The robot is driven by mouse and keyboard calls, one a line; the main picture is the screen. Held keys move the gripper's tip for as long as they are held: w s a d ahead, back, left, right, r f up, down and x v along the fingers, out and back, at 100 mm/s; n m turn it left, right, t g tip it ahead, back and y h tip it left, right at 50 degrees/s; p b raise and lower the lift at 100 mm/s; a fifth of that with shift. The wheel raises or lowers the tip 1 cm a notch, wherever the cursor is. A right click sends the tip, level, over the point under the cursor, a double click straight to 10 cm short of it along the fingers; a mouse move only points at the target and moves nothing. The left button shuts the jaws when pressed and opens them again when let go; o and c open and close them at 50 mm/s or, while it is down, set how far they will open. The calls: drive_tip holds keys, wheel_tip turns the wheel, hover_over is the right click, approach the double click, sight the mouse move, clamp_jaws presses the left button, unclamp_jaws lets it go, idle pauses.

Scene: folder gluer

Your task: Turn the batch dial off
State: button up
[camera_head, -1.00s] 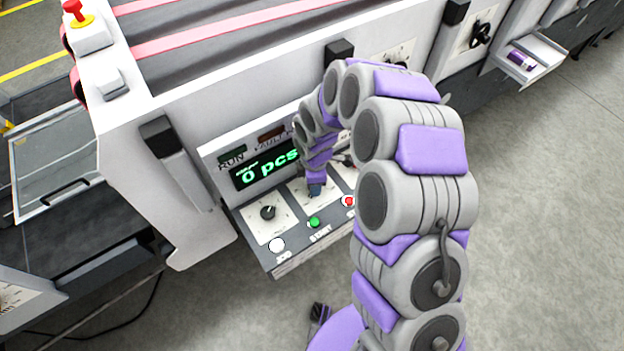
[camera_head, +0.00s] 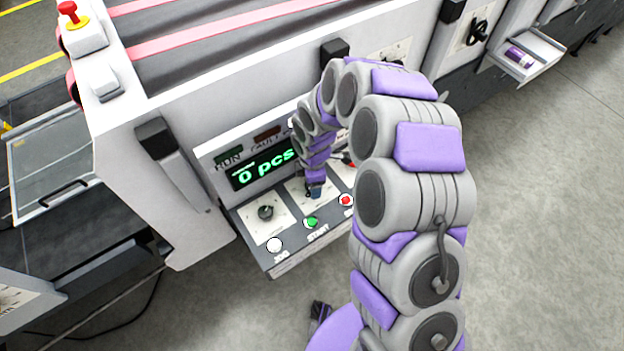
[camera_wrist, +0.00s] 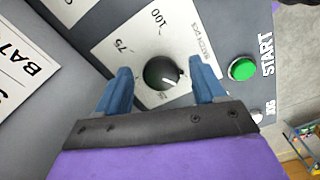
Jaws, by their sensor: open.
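The batch dial (camera_wrist: 163,72) is a round black knob with a white pointer mark, on a white plate with printed numbers such as 75 and 100. In the wrist view its pointer is toward the right, slightly up. My gripper (camera_wrist: 162,84) is open, its blue fingers on the left and right of the knob; I cannot tell whether they touch it. In the head view my gripper (camera_head: 315,190) is over the middle plate of the control panel (camera_head: 287,258), and it hides the dial there.
Another black dial (camera_head: 266,212) is to the left on the panel. A white JOG button (camera_head: 274,245), green START button (camera_head: 311,222) and red button (camera_head: 346,200) line its front. The display (camera_head: 264,168) above reads 0 pcs. Open floor (camera_head: 560,230) is at right.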

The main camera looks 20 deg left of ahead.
drive_tip(key=shift+a, duration=0.1)
drive_tip(key=shift+a+r, duration=0.15)
drive_tip(key=shift+r, duration=0.3)
wheel_tip(320, 180, up, 16)
drive_tip(key=shift+r, duration=0.2)
idle(0.4)
drive_tip(key=s+d+r+m+b, duration=0.1)
drive_tip(key=s+d+m+b, duration=0.35)
drive_tip(key=d, duration=0.45)
drive_tip(key=s+d+r+m+b, duration=0.1)
drive_tip(key=s+d+m+b, duration=0.2)
drive_tip(key=s+d+m, duration=0.45)
drive_tip(key=s+d+f+m+g+b, duration=0.1)
drive_tip(key=s+d+f+m+b, duration=0.1)
drive_tip(key=s+d+m, duration=0.3)
drive_tip(key=s+d+f+m+b, duration=0.3)
drive_tip(key=s+d+m, duration=0.2)
drive_tip(key=s, duration=0.5)
drive_tip(key=shift+s+d+m+g, duration=0.2)
drive_tip(key=shift+d+m+g, duration=0.2)
drive_tip(key=shift+m, duration=0.4)
